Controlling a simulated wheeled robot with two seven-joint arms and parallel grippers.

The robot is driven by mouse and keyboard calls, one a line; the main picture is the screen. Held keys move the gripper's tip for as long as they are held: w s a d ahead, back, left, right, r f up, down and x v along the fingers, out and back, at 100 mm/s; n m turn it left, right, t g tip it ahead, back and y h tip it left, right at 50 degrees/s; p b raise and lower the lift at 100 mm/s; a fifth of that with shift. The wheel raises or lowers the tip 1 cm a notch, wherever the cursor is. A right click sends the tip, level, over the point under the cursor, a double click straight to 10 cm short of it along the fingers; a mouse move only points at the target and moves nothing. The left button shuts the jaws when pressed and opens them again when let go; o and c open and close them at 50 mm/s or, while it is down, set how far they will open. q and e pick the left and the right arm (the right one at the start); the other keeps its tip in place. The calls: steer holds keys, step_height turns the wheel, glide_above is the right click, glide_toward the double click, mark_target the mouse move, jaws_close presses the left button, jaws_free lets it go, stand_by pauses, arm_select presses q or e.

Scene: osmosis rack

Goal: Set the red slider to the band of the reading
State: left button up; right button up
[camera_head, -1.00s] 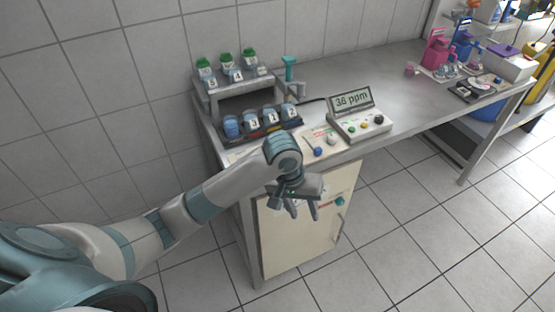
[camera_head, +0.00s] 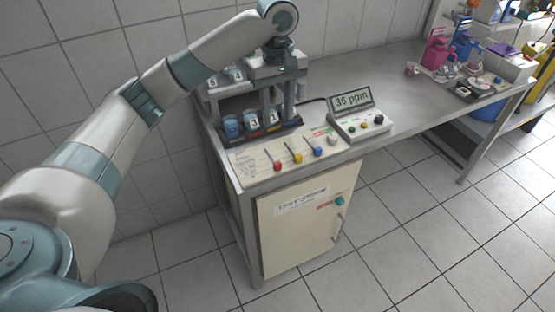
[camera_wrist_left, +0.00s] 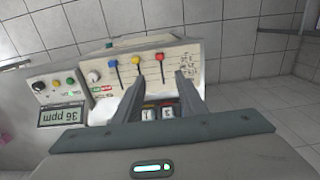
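The red slider knob (camera_head: 277,166) is at the left of the white slider panel (camera_head: 252,166), at the front end of its slot. It also shows in the left wrist view (camera_wrist_left: 160,57). The yellow slider (camera_head: 297,158) and blue slider (camera_head: 318,151) sit beside it. The display (camera_head: 351,100) reads 36 ppm. My left gripper (camera_head: 277,118) points down above the bench, behind the panel, by the numbered cups. Its two fingers are apart and empty; in the left wrist view they (camera_wrist_left: 159,76) reach toward the panel. The panel's small print is unreadable. My right gripper is out of view.
Numbered cups stand in a dark tray (camera_head: 262,137) at the back left, under a grey shelf (camera_head: 222,92) with more containers. A white knob (camera_head: 331,139) is right of the sliders. The bench (camera_head: 400,80) is clear behind the display. A cabinet (camera_head: 300,225) is below.

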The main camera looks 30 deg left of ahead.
mark_target(277, 163)
arm_select(q)
steer(key=shift+f, duration=0.1)
step_height(277, 163, down, 17)
steer(key=p, duration=0.3)
steer(key=shift+f+p, duration=0.2)
steer(key=shift+p, duration=0.1)
stand_by(0.4)
steer(key=shift+c, duration=0.4)
jaws_close()
